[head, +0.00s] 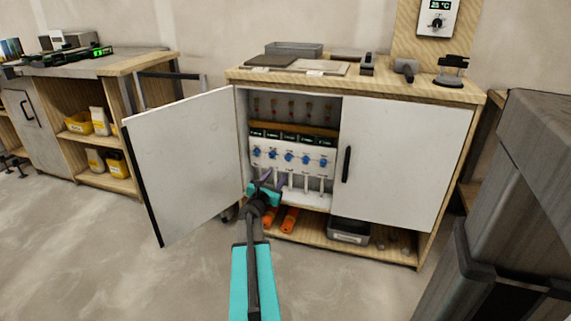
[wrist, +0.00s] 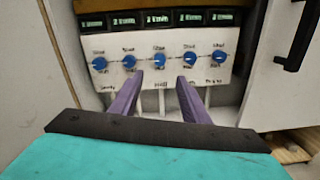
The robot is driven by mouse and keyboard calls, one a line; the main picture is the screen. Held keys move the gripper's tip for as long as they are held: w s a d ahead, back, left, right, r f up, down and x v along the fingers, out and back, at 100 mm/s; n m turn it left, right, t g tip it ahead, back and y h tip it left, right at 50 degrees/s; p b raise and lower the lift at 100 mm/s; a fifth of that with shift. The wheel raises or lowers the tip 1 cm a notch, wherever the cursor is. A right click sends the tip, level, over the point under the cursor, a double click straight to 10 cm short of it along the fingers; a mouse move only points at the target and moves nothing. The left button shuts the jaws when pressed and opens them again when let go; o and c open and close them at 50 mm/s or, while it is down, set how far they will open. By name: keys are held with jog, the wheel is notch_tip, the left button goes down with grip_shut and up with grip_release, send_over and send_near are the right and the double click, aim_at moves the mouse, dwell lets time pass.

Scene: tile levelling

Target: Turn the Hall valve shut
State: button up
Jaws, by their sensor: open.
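A white manifold panel (head: 264,153) inside the open cabinet carries a row of several blue valve knobs. The middle knob (wrist: 159,59) shows between and just beyond my fingertips in the wrist view; it also shows in the head view (head: 289,156). The small label under it seems to read Hall, but the print is blurred. My gripper (wrist: 161,77) is open and empty, its two purple fingers pointing at the panel, apart from the knob. In the head view my gripper (head: 264,184) is low in front of the cabinet opening.
The left cabinet door (head: 190,160) stands open; the right door (head: 400,155) is shut, with a black handle (head: 347,164). Green-lit flow displays (wrist: 157,19) sit above the knobs. White pipes (head: 306,184) run below. A shelf underneath holds a grey bin (head: 348,231).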

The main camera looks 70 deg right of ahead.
aim_at(288, 159)
jog(key=shift+w+d+b, duration=0.1)
jog(key=shift+d+b, duration=0.85)
jog(key=shift+d, duration=5.2)
jog(key=c, duration=0.9)
jog(key=shift+a, duration=0.25)
jog(key=shift+c, duration=0.8)
jog(key=shift+d, duration=0.25)
